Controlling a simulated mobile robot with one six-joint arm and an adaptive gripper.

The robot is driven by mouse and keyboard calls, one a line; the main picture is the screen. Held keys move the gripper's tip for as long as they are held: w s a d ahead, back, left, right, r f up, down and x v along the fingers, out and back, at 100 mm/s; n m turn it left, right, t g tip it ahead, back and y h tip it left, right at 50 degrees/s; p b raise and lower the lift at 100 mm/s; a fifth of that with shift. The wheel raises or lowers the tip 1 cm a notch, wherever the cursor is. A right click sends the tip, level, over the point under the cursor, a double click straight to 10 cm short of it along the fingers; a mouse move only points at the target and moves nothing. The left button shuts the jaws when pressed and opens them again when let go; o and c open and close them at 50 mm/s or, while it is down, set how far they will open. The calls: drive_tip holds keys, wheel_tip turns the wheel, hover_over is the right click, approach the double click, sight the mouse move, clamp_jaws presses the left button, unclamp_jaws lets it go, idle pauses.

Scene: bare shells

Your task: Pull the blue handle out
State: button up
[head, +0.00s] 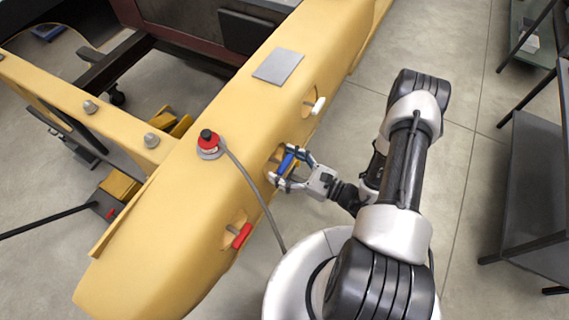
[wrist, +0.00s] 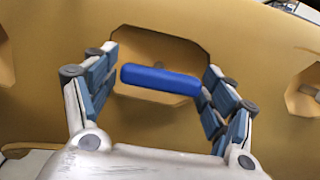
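The blue handle (wrist: 160,80) is a bar in a recess of the yellow beam (head: 225,115). It also shows in the head view (head: 286,161). In the wrist view it lies nearly level, tilted slightly down to the right. My gripper (wrist: 158,82) is open, with one finger beyond each end of the handle. The fingers look close to the handle's ends, and I cannot tell whether they touch it. In the head view my gripper (head: 290,168) reaches the beam's right side at the recess.
A red handle (head: 242,236) and a white handle (head: 318,105) sit in recesses on either side along the beam. A red button with a black top (head: 208,142) stands on the beam, its cable hanging beside my gripper. Dark shelving (head: 535,190) stands at right. Floor between is clear.

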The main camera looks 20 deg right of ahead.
drive_tip(key=c, duration=1.3)
drive_tip(key=shift+o, duration=0.2)
drive_tip(key=shift+r+v, duration=0.25)
drive_tip(key=shift+v, duration=0.9)
drive_tip(key=o, duration=1.5)
drive_tip(key=shift+o, duration=0.2)
drive_tip(key=shift+d, duration=0.1)
drive_tip(key=v, duration=1.2)
drive_tip(key=shift+r, duration=0.15)
